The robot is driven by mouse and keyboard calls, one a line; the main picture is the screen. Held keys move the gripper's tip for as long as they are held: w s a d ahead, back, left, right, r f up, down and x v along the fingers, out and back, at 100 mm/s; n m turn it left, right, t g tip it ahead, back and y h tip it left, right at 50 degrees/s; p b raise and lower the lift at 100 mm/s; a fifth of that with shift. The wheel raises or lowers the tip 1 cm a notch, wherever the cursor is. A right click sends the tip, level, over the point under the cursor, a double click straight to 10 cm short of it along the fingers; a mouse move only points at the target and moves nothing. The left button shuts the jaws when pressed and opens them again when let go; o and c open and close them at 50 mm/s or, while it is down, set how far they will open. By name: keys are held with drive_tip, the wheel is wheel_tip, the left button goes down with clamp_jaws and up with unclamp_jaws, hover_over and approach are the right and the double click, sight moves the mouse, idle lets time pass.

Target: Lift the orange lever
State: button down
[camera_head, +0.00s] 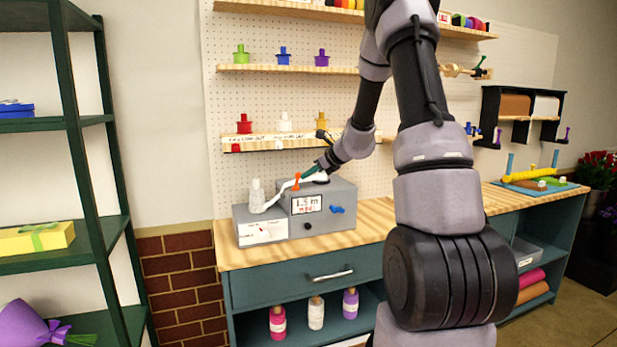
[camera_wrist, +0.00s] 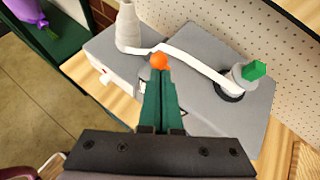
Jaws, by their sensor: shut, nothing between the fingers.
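In the head view my gripper (camera_head: 311,171) reaches in from the right, above the machine.
A white ribbon (camera_wrist: 195,66) runs across the machine from a white spool (camera_wrist: 128,26) to a hub with a green knob (camera_wrist: 254,71). A blue knob (camera_head: 336,209) is on the machine's front. A pegboard (camera_head: 225,100) with shelves stands behind. The dark green shelf rack (camera_head: 85,130) is at left.

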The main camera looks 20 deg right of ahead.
drive_tip(key=shift+g, duration=0.8)
drive_tip(key=w+r, duration=0.2)
drive_tip(key=w, duration=0.1)
drive_tip(key=shift+w+a+r, duration=0.15)
drive_tip(key=shift+w, duration=0.15)
drive_tip(key=w+g, duration=0.1)
drive_tip(key=w+m+g, duration=0.1)
drive_tip(key=w, duration=0.1)
drive_tip(key=shift+w+r+g+h, duration=0.1)
drive_tip(key=shift+r+g+h, duration=0.1)
drive_tip(key=shift+g+h, duration=0.1)
drive_tip(key=shift+r, duration=0.8)
